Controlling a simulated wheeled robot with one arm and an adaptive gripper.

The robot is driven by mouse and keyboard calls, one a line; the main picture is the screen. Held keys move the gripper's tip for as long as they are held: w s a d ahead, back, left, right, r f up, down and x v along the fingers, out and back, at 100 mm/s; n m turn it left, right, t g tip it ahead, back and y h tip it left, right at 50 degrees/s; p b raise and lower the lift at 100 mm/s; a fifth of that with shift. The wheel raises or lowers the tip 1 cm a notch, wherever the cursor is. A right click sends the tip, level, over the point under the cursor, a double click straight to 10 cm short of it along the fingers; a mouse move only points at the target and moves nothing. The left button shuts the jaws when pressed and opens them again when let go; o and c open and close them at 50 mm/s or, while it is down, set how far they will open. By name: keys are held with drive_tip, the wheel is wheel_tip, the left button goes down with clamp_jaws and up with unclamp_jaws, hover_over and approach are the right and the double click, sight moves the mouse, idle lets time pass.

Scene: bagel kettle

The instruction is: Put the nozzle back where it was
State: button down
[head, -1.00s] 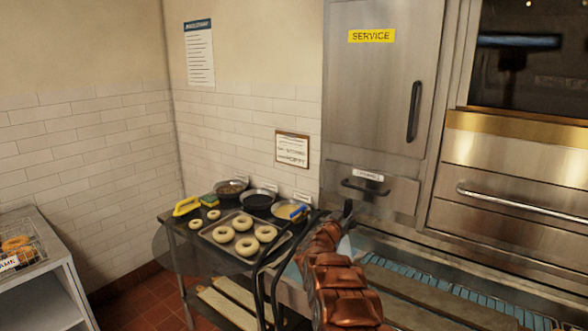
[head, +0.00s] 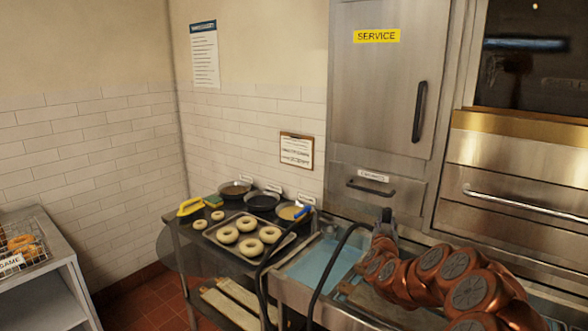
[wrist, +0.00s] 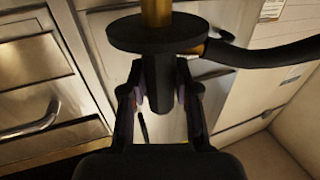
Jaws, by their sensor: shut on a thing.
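My gripper (wrist: 160,112) is shut on the nozzle (wrist: 158,37) in the wrist view. The nozzle has a wide black disc, a brass-coloured stem above it and a black grip between my fingers. A black hose (wrist: 270,54) runs from it to the right. In the head view, my gripper (head: 386,219) is raised in front of the steel service cabinet, above the right side of the blue basin. The hose (head: 322,278) arcs there from my gripper down across the basin's front. The nozzle itself is hard to make out in the head view. I cannot tell which place is its holder.
A blue basin (head: 318,264) lies left of my arm.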

drive_tip(key=s+a+r+n+t+y, duration=0.1)
drive_tip(key=s+a+r+n+y, duration=0.2)
drive_tip(key=a, duration=0.7)
drive_tip(key=s+r+y, duration=0.2)
drive_tip(key=s+r, duration=0.2)
drive_tip(key=shift+s+a+n+y, duration=0.15)
drive_tip(key=shift+a+n+y, duration=0.25)
drive_tip(key=shift+s, duration=0.1)
idle(0.4)
